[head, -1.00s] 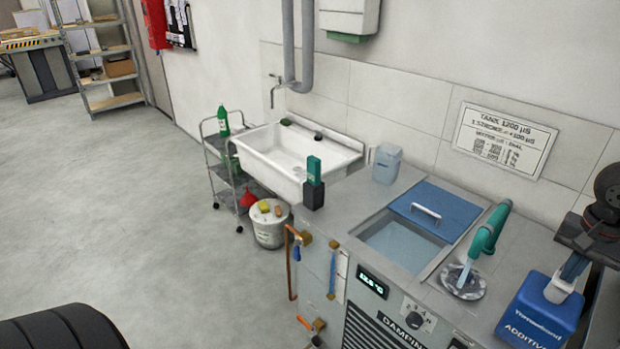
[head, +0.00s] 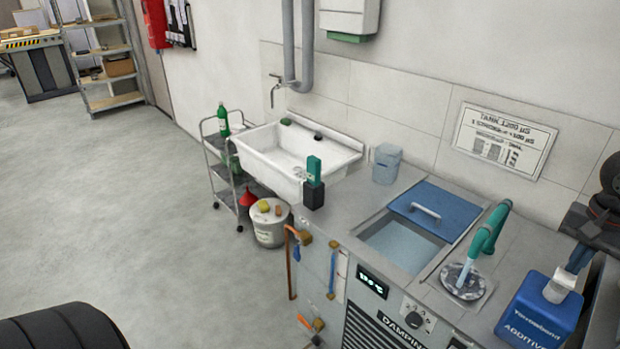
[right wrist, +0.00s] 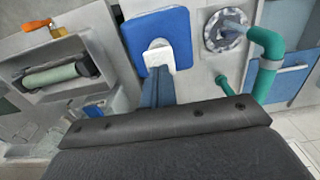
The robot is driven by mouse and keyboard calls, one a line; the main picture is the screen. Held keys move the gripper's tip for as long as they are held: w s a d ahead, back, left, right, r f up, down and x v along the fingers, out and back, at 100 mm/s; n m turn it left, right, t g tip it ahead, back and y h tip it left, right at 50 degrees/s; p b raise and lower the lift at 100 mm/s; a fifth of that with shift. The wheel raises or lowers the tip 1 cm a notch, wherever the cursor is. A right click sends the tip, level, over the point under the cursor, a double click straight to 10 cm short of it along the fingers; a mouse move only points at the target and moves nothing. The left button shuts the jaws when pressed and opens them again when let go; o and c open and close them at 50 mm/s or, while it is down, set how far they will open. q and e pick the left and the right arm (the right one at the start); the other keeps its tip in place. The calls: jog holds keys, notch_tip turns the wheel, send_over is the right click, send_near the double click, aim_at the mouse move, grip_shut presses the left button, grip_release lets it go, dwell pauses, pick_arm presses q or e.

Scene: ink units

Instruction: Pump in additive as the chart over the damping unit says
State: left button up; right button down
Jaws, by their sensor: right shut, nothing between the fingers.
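The blue additive container (head: 535,312) stands at the right end of the damping unit (head: 395,300), with a white pump head (head: 562,287) on top. It also shows in the right wrist view (right wrist: 136,40) with its pump head (right wrist: 158,54). My right gripper (head: 574,268) is shut and empty, its tips just over the pump head; I cannot tell whether they touch. The chart (head: 504,140) hangs on the wall tiles; its top lines seem to read tank 1200 µS and one stroke +100 µS, the rest is blurred. My left gripper is out of view.
The unit has an open water basin (head: 403,245) with a blue lid (head: 438,208), a teal spout (head: 488,233) over a round drain (head: 466,281), and a dial (head: 415,312). A jug (head: 386,164) stands behind. A white sink (head: 300,160) is at left.

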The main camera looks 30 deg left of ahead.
jog(key=shift+r, duration=0.75)
notch_tip(320, 180, up, 4)
jog(key=shift+r, duration=0.25)
